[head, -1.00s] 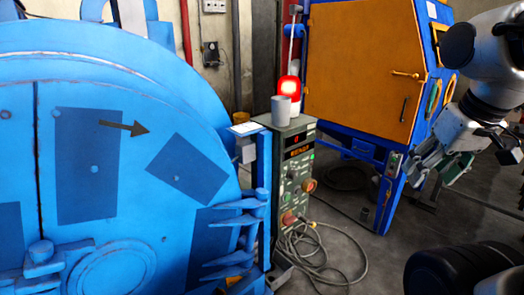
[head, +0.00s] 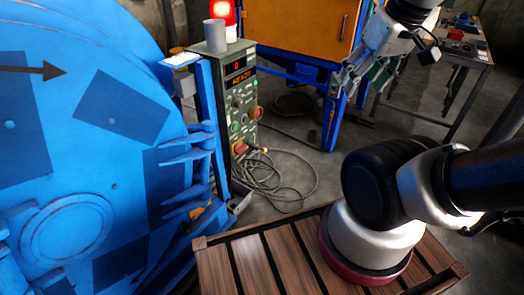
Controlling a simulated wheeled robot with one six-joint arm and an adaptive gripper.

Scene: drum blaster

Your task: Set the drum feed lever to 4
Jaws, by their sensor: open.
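A green control cabinet (head: 238,115) stands left of centre, with a small display, several knobs and red and orange controls on its front and side. No drum feed lever or number scale can be made out at this size. The big blue drum machine (head: 110,110) fills the left side, with several blue handle-like bars (head: 190,165) at its edge. My gripper (head: 362,84) is at the upper right, open and empty, its greenish fingers pointing down and left. In the picture it is right of the cabinet and apart from it.
A grey cup (head: 214,36) and a lit red beacon (head: 222,12) are at the cabinet's top. Cables (head: 275,175) lie coiled on the floor before it. An orange-and-blue blast booth (head: 295,30) stands behind. A table (head: 460,48) with small items is at the back right.

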